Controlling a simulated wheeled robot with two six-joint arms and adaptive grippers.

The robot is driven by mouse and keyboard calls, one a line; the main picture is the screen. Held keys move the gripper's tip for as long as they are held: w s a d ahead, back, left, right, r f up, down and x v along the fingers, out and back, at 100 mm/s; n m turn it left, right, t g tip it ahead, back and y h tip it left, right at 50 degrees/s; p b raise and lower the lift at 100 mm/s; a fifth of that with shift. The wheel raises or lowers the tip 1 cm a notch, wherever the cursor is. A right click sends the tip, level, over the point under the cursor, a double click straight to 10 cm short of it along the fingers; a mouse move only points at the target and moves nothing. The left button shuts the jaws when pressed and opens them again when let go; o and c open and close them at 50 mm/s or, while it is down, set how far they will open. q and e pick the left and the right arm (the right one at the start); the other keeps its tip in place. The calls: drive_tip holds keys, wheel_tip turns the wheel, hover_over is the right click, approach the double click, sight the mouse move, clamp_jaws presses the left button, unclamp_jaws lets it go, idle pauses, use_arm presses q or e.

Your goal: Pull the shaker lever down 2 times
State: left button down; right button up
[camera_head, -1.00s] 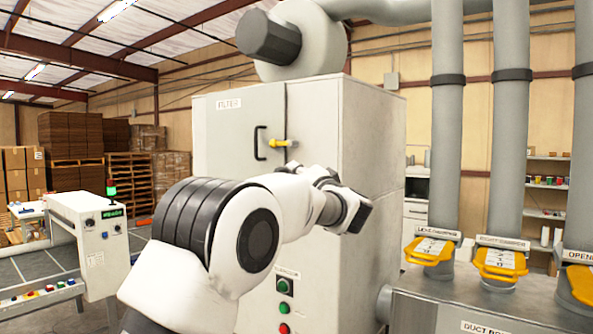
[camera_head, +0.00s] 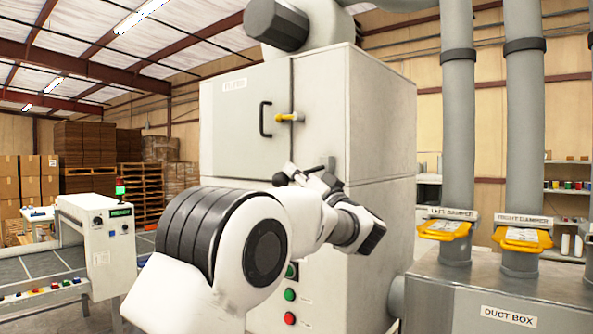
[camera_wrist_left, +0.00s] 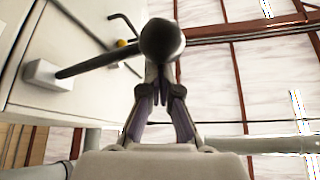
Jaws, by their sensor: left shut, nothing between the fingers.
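The shaker lever (camera_wrist_left: 100,63) is a dark rod with a round knob (camera_wrist_left: 162,40), rising from a pale bracket (camera_wrist_left: 47,76) on the filter cabinet in the left wrist view. In the head view its dark knob (camera_head: 280,179) shows in front of the cabinet. My left gripper (camera_head: 312,180) is at the lever, its fingers close to the rod. In the left wrist view the gripper (camera_wrist_left: 159,95) is shut and empty; the knob covers its fingertips. I cannot tell whether they touch the lever. My right gripper is not in view.
The filter cabinet (camera_head: 385,130) stands behind my left arm, with a yellow latch (camera_head: 288,118) on its door and green (camera_head: 290,295) and red (camera_head: 289,318) buttons below. Ducts with yellow dampers (camera_head: 443,229) rise from the duct box (camera_head: 470,290) at right. A control console (camera_head: 108,235) stands at left.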

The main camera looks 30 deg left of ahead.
use_arm(q)
drive_tip(key=shift+w+f+n+g+y+b, duration=0.1)
drive_tip(key=shift+w+f+n+g+b, duration=0.1)
drive_tip(key=shift+f+n+g, duration=0.45)
drive_tip(key=shift+w+f+n+y+b, duration=0.1)
drive_tip(key=shift+w+f+n+b, duration=0.2)
drive_tip(key=shift+f, duration=0.7)
drive_tip(key=shift+w+f+n+g+y+b, duration=0.15)
drive_tip(key=shift+f+n+g, duration=0.2)
drive_tip(key=shift+f+n, duration=0.35)
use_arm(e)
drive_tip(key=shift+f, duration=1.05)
use_arm(q)
drive_tip(key=shift+f, duration=0.15)
